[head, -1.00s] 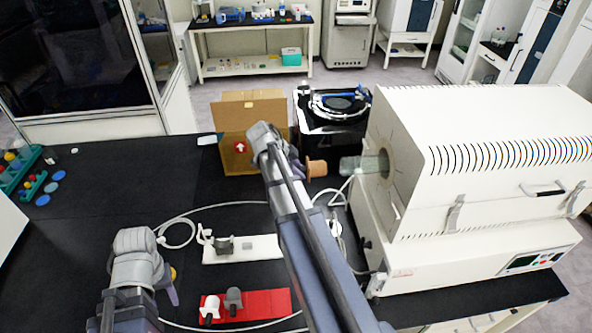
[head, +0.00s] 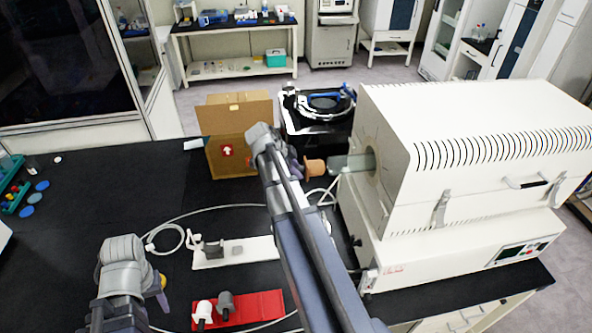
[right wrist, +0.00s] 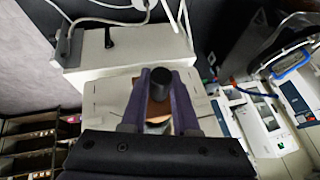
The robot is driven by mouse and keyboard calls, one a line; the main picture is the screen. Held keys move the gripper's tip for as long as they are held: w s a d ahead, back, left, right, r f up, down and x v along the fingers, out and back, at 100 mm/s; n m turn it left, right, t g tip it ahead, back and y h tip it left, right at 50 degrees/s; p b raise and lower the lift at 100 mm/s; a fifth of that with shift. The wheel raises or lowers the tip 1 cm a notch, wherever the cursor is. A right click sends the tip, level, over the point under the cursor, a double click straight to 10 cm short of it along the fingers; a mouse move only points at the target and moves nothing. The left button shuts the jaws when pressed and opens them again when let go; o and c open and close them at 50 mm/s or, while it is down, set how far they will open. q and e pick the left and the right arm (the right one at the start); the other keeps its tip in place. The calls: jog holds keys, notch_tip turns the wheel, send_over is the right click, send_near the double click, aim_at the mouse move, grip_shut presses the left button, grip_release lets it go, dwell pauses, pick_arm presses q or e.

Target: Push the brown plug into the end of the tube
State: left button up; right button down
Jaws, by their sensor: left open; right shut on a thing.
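The brown plug (head: 315,168) is held level by my right gripper (head: 297,168), left of the furnace. The clear tube (head: 348,163) sticks out of the furnace's left side, and its open end faces the plug. Plug and tube end appear to meet or nearly meet; I cannot tell how far in the plug sits. In the right wrist view my right gripper (right wrist: 162,88) is shut on the plug (right wrist: 158,108), with its dark knob between the fingers. My left gripper (head: 160,285) is open and empty over the table's left part, mostly hidden by its own wrist.
The white tube furnace (head: 465,150) fills the right side. A white plate (head: 215,262) and a red base (head: 262,305) with clamps lie in front. The table's left middle is clear.

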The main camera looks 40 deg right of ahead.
aim_at(316, 164)
jog(key=shift+s+d, duration=0.15)
jog(key=shift+d, duration=0.1)
dwell(0.5)
jog(key=shift+s+d, duration=0.35)
jog(key=shift+d, duration=0.25)
jog(key=shift+s+d, duration=0.3)
jog(key=shift+d, duration=0.3)
jog(key=shift+s+d, duration=0.15)
jog(key=shift+d, duration=0.1)
dwell(0.5)
jog(key=shift+s+d, duration=0.45)
jog(key=shift+d, duration=0.35)
jog(key=shift+s+d, duration=0.4)
jog(key=shift+d, duration=0.35)
jog(key=c, duration=0.6)
grip_release()
